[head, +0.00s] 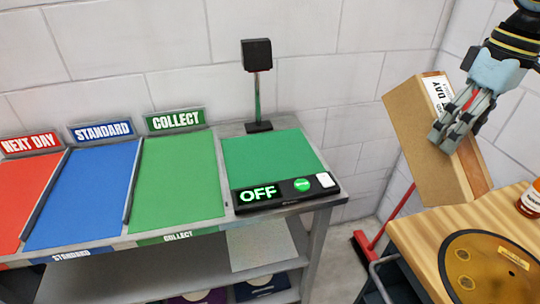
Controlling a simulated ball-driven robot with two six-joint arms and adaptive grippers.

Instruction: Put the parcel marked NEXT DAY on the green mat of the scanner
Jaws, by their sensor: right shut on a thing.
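The parcel (420,130) is a brown cardboard box with a white label on which "DAY" can be read; the rest of the label is partly hidden. My right gripper (455,122) is shut on it and holds it tilted above the left edge of the wooden-topped bench at the right. The green mat (270,157) of the scanner is bare, on the grey bench at the centre, well left of the parcel. The scanner's front panel (285,190) reads OFF and has a round green button. My left gripper is not in view.
Red NEXT DAY (22,195), blue STANDARD (80,200) and green COLLECT (178,180) lanes lie left of the scanner. The scanner post with its black head (257,54) stands behind the mat. A drum (490,268) and an orange bottle (531,200) are on the wooden top (415,232). A gap separates the benches.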

